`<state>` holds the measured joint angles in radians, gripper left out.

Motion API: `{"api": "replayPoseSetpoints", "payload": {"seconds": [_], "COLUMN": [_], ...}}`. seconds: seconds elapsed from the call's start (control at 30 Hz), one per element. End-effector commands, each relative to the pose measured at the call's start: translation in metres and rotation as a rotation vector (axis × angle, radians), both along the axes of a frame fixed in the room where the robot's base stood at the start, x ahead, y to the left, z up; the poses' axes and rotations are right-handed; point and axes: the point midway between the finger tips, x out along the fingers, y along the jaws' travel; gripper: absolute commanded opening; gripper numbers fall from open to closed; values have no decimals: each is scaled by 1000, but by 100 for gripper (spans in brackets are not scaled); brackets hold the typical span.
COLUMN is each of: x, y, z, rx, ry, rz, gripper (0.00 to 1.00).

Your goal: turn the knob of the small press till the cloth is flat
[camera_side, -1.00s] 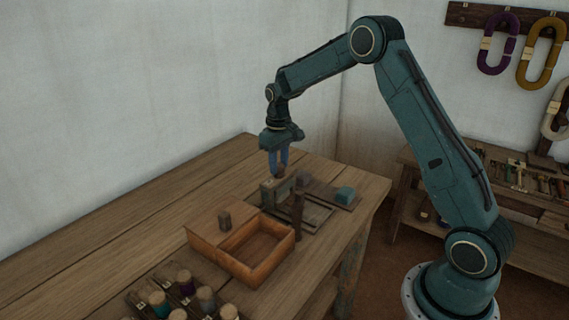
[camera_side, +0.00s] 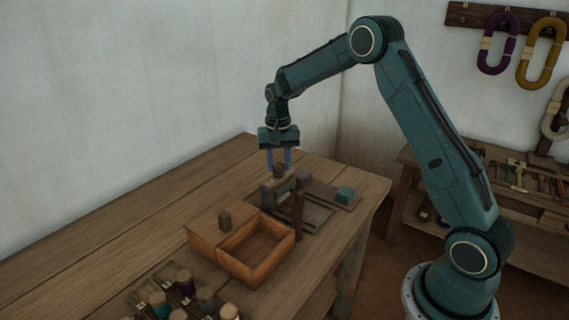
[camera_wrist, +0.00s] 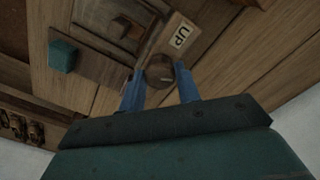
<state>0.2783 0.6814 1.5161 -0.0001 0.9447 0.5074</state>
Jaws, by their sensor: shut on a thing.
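The small press (camera_side: 300,183) stands on the bench below my gripper, with a round brown knob (camera_side: 279,170) on top. The knob (camera_wrist: 160,72) also shows in the wrist view, with a pale mark on its face. My gripper (camera_side: 280,167) points straight down and is shut on the knob, one blue finger on each side. In the wrist view the fingertips (camera_wrist: 160,80) flank it. A label reading UP (camera_wrist: 181,37) lies just beyond the knob. I cannot make out the cloth or whether it is flat.
A teal block (camera_side: 345,193) sits on a board right of the press. An orange-brown wooden box (camera_side: 272,267) stands in front, with several thread spools (camera_side: 185,283) nearer the camera. The bench left of the press is clear. A tool table (camera_side: 530,205) stands behind my arm.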

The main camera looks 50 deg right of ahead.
Motion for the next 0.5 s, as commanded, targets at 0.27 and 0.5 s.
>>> {"api": "replayPoseSetpoints", "payload": {"seconds": [0.27,0.5], "x": [1,1], "y": [0,0], "z": [1,1], "rx": [-1,-1], "ry": [-4,-4], "rz": [-14,-13], "gripper": [10,45]}}
